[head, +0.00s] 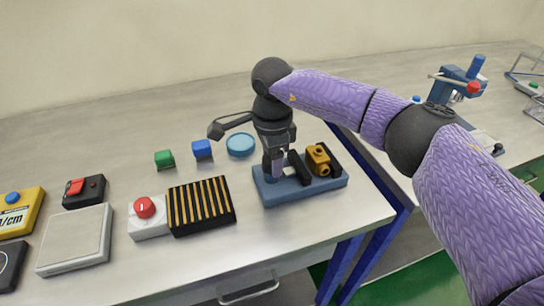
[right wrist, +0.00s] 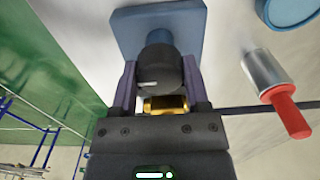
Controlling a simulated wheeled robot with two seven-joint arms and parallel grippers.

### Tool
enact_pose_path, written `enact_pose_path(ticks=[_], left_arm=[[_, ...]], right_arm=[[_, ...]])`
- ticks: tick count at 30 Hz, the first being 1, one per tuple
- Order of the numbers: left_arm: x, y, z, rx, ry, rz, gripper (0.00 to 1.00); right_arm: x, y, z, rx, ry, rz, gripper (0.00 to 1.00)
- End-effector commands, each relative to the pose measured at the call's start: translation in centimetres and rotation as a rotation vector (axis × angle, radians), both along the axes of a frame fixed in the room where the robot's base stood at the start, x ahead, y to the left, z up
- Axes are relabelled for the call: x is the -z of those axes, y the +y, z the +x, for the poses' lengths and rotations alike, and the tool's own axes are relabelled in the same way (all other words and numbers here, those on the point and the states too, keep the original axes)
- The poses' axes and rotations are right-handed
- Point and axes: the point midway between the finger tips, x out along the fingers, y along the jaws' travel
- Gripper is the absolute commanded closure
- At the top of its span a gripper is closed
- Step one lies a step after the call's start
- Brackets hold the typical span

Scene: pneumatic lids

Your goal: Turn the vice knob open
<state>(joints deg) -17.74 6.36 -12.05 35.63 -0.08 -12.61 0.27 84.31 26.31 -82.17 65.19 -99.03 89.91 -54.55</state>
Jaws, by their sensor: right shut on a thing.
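The vice (head: 330,183) is a low blue block with dark jaws, at the right end of the near bench in the head view. A brass part (head: 318,160) sits between its jaws. My right gripper (head: 275,170) points down at the left end of the vice. In the right wrist view its purple fingers (right wrist: 158,85) stand on either side of the dark round knob (right wrist: 160,70), which has a white mark. The gripper is shut on the knob. A brass piece (right wrist: 165,104) also shows between the fingers, near the palm. My left gripper is not in view.
A black and gold ribbed block (head: 202,206), a red knob on a white box (head: 146,212), small green (head: 165,159) and blue (head: 202,149) blocks and a blue dish (head: 241,145) stand left of the vice. A red-handled silver item (right wrist: 275,85) shows in the wrist view.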

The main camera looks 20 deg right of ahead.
Motion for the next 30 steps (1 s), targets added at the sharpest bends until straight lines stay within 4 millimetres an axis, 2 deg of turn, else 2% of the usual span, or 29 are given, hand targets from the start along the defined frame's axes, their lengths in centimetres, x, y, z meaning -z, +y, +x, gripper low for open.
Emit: enact_pose_path(ticks=[3, 4, 8, 17, 20, 27, 30], left_arm=[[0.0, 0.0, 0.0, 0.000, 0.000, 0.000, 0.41], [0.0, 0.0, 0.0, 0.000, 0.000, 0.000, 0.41], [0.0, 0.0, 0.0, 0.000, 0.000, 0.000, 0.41], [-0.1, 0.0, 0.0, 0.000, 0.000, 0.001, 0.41], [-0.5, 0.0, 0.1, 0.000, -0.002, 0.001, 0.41], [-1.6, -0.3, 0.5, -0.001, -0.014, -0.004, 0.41], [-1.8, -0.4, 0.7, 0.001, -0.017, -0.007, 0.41]], right_arm=[[-0.1, 0.0, 0.1, -0.001, -0.003, 0.000, 0.99], [-0.1, 0.0, 0.1, 0.000, -0.003, 0.000, 0.34], [-0.1, 0.0, 0.0, 0.000, -0.002, 0.000, 0.07], [-0.3, 0.0, 0.0, 0.001, -0.001, 0.000, 0.05], [-2.0, 0.0, 0.1, 0.001, -0.004, 0.001, 0.05], [-8.1, 0.0, 0.1, 0.000, -0.004, 0.000, 0.05], [-9.4, 0.0, 0.1, 0.000, -0.003, 0.000, 0.05]])
